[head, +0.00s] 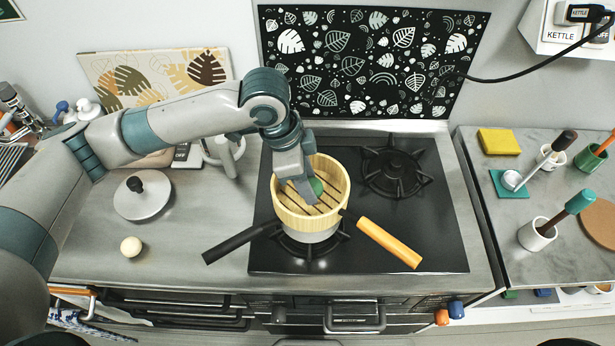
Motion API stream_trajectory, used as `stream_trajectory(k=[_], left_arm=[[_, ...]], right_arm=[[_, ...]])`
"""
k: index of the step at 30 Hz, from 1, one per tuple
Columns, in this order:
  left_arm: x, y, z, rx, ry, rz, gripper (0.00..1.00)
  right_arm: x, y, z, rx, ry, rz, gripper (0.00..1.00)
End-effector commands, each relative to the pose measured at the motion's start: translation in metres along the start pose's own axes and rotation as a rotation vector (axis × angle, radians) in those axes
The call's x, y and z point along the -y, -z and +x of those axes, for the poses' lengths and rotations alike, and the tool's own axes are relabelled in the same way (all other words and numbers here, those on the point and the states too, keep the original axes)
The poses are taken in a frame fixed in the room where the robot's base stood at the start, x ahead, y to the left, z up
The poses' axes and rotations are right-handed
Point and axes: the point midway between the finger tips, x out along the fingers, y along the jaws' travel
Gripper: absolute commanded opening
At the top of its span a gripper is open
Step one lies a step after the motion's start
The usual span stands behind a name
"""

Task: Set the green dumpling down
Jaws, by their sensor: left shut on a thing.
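The green dumpling (317,186) is in the head view, inside the round wooden steamer basket (337,206) with a slatted floor. My left gripper (308,190) reaches down into the basket from above and is shut on the dumpling, hiding part of it. I cannot tell whether the dumpling touches the slats. The basket sits on a pot (309,236) on the front left burner of the black stove. My right gripper is not in view.
A black handle (238,243) and an orange handle (388,242) stick out from the pot area. A pale round dumpling (131,247) and a grey lid (142,198) lie on the left counter. The back right burner (393,172) is empty.

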Motion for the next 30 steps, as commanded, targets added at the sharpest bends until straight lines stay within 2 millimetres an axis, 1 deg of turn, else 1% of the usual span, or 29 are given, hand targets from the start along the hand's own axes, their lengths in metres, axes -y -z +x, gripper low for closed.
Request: stream_trajectory(k=[6, 7, 9, 18, 22, 26, 30], left_arm=[[0.000, -0.001, 0.002, 0.000, 0.001, 0.000, 0.19], [0.000, -0.001, 0.002, 0.000, 0.001, 0.000, 0.45], [0.000, -0.001, 0.002, 0.000, 0.001, 0.000, 0.60], [0.000, -0.001, 0.002, 0.000, 0.001, 0.000, 0.60], [0.001, 0.000, -0.002, 0.000, 0.002, 0.000, 0.60], [0.001, 0.003, -0.011, 0.000, 0.004, 0.001, 0.60], [0.001, 0.002, -0.028, -0.001, 0.005, 0.002, 0.60]], right_arm=[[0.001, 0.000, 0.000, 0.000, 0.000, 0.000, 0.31], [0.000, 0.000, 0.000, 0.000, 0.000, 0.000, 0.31], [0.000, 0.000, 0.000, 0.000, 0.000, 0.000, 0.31], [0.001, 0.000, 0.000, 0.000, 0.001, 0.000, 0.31], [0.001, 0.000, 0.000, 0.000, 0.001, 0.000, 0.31], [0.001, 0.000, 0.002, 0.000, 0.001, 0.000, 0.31], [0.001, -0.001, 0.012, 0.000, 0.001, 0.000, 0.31]])
